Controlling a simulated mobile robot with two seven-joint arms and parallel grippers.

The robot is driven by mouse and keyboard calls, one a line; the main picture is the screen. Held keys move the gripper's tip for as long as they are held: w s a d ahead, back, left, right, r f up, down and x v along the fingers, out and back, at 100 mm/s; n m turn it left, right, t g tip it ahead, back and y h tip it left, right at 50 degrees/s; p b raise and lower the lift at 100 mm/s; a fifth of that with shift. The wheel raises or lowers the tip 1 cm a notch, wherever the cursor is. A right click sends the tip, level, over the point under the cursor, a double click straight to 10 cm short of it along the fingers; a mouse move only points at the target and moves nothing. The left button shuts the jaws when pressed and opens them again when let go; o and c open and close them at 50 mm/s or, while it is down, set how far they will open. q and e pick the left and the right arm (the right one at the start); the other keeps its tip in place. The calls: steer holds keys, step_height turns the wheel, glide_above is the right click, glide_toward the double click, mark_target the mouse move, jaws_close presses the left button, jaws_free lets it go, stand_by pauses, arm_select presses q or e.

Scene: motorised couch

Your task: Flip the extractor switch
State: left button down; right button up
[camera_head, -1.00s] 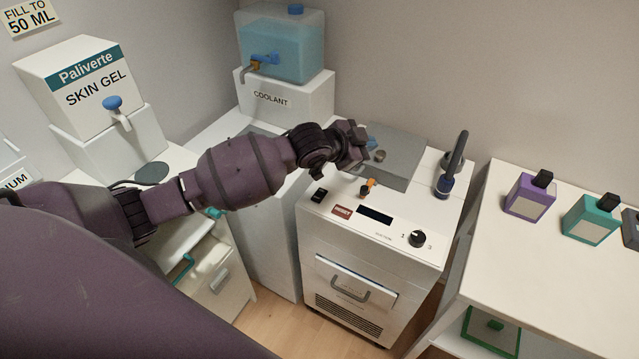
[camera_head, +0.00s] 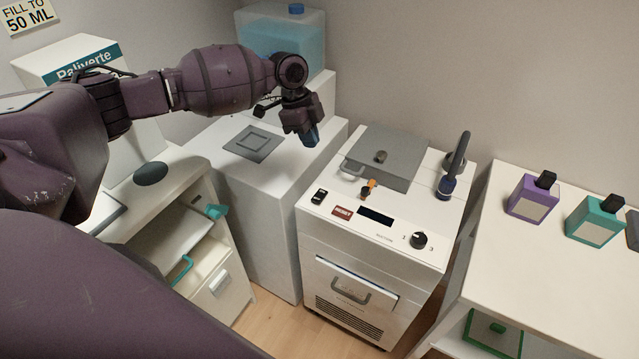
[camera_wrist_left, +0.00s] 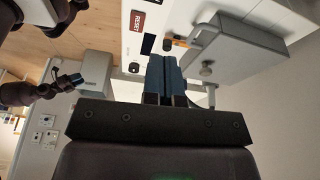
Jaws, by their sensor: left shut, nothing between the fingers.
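The white machine (camera_head: 372,280) has a control panel on its top front edge. A black rocker switch (camera_head: 319,196) sits at the panel's left end, beside a red RESET label (camera_head: 342,212). A small orange-tipped lever (camera_head: 368,187) stands behind the display. I cannot read which is marked extractor. My left gripper (camera_head: 311,138) is shut and empty, pointing down behind and left of the panel, apart from it. In the left wrist view its blue fingers (camera_wrist_left: 165,78) are together; the orange lever (camera_wrist_left: 180,42) shows just beyond them. My right gripper (camera_wrist_left: 76,80) shows small at the left there; its jaws are unclear.
A grey lid (camera_head: 388,158) with a handle covers the machine's top rear. A round knob (camera_head: 419,240) and an upright dark-handled tool (camera_head: 453,165) are to the right. A coolant tank (camera_head: 285,45) stands behind my left arm. Purple (camera_head: 532,197) and teal (camera_head: 595,220) bottles stand on the right table.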

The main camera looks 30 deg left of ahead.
arm_select(q)
steer(key=shift+s+m, duration=0.25)
steer(key=shift+m, duration=0.25)
